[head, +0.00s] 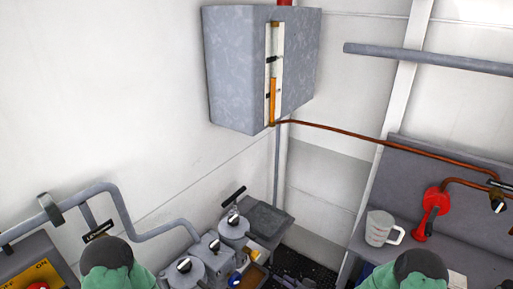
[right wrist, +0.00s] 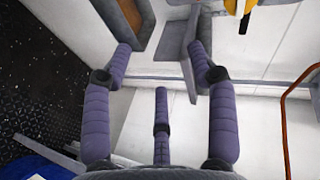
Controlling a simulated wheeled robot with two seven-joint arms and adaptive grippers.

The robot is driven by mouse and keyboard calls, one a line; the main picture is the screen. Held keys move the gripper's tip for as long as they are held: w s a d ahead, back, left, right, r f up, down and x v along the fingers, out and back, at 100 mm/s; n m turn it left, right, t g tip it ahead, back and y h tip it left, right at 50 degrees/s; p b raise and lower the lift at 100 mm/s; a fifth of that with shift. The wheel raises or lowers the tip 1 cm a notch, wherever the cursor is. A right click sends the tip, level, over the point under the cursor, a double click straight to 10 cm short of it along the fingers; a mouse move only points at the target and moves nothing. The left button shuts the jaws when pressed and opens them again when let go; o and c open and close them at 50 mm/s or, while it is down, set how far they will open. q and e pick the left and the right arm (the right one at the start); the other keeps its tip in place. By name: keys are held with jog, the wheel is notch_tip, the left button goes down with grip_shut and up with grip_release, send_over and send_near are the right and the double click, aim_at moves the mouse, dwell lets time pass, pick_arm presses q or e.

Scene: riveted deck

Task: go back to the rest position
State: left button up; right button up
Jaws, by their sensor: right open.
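My right gripper (right wrist: 160,54) shows in the right wrist view, its purple padded fingers spread wide apart. Nothing is held between the fingertips; a grey plate (right wrist: 174,48) shows behind them, and I cannot tell how far off it is. In the head view only green and dark parts of my two arms show at the bottom edge, one left of the middle and one at the right. Neither gripper shows in the head view. My left gripper is out of sight.
A grey wall tank (head: 235,70) with an orange gauge hangs ahead. Grey valves (head: 235,228) and a bent pipe (head: 125,215) stand low at left. A white mug (head: 380,229) and a red valve (head: 433,205) are at right, by a copper pipe (head: 360,138).

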jog(key=s+f+n+g+h, duration=0.1)
jog(key=s+f+g+h, duration=0.35)
jog(key=s+f, duration=0.65)
jog(key=s+n+g+h, duration=0.1)
jog(key=s+g, duration=0.5)
jog(key=s, duration=0.9)
jog(key=shift+s+f+n+b, duration=0.25)
jog(key=shift+f+n+b, duration=0.1)
jog(key=shift+n, duration=0.35)
jog(key=shift+o, duration=0.2)
